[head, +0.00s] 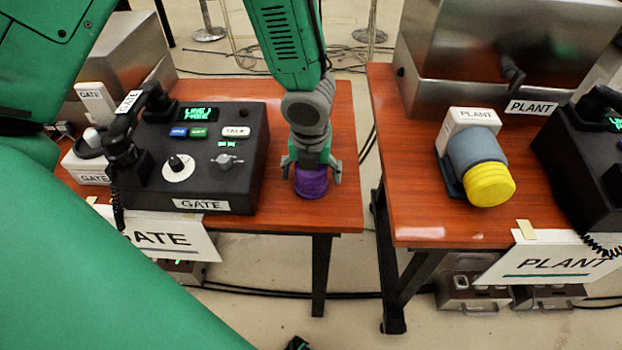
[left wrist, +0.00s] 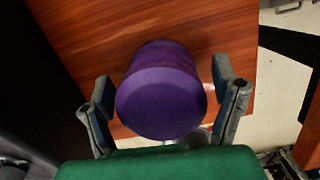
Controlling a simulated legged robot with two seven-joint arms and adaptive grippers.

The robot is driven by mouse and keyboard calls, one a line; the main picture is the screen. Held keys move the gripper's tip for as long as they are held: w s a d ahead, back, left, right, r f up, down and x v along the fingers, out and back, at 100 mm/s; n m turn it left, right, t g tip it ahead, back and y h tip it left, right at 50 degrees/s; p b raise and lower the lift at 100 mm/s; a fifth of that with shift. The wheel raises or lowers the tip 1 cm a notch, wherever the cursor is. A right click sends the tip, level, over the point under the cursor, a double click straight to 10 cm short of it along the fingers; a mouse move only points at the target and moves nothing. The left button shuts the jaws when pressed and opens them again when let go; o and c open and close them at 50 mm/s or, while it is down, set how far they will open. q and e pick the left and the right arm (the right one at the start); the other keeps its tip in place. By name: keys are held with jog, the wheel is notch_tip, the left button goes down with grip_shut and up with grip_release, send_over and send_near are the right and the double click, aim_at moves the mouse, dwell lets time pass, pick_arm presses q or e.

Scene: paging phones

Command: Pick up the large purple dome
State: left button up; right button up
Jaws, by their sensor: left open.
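The large purple dome (head: 311,184) sits upright near the right end of the left wooden table. My left gripper (head: 312,172) reaches down over it, with one finger on each side of the dome. In the left wrist view the dome (left wrist: 161,95) fills the middle, between the two spread fingers (left wrist: 165,110). Gaps show between the dome and both fingers there, so it is not gripped. The gripper partly hides the dome's top in the head view. My right gripper is not in view.
The black GATE phone box (head: 245,150) stands just left of the dome. A gap with cables separates this table (head: 345,150) from the PLANT table (head: 400,215), which holds a yellow-capped lamp (head: 489,185). The left table's right edge is close to the dome.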

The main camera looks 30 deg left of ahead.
pick_arm(q)
jog(key=shift+d+r, duration=0.2)
jog(key=shift+d, duration=0.05)
jog(key=c, duration=1.3)
jog(key=shift+a, duration=0.25)
jog(key=shift+s, duration=0.1)
